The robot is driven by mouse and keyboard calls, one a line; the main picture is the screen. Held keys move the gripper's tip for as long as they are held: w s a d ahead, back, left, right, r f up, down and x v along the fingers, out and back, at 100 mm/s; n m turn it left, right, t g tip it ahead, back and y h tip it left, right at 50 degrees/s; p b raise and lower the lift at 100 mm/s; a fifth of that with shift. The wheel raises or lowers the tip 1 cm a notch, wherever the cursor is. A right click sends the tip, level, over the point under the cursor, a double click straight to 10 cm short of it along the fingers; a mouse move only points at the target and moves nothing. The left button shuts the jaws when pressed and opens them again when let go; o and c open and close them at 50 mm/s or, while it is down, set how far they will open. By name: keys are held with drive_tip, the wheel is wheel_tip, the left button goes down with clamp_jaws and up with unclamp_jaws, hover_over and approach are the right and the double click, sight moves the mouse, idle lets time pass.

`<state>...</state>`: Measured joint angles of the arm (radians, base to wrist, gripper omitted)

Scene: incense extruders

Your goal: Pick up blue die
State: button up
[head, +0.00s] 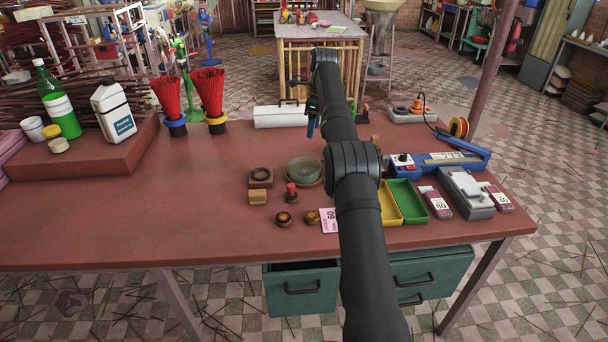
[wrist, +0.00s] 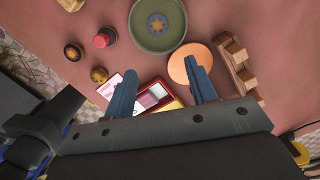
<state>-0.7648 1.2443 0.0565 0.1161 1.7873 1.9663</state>
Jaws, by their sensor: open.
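I cannot make out a blue die for certain in either view; my arm and gripper hide part of the table. My gripper (wrist: 161,65) is open, with two blue-grey fingers apart and nothing held between them. In the head view my gripper (head: 312,122) hangs over the back middle of the red-brown table (head: 200,215), partly hidden by my arm. In the wrist view a green bowl (wrist: 157,22) lies ahead of the fingertips, and an orange disc (wrist: 192,66) shows beside the right finger.
A red-topped stamp (head: 291,190) and small round brown pieces (head: 283,219) stand near the bowl (head: 305,170). Yellow (head: 390,208) and green (head: 407,201) trays lie right of my arm. A wooden rack (wrist: 237,66) stands right of the fingers. The table's left front is clear.

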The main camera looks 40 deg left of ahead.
approach(304, 171)
drive_tip(key=f, duration=0.5)
drive_tip(key=a+f, duration=0.1)
drive_tip(key=f, duration=0.2)
drive_tip(key=shift+s+f, duration=0.15)
drive_tip(key=shift+f, duration=0.15)
drive_tip(key=shift+c, duration=0.4)
drive_tip(key=c, duration=0.8)
drive_tip(key=shift+c, duration=0.5)
drive_tip(key=shift+r, duration=0.2)
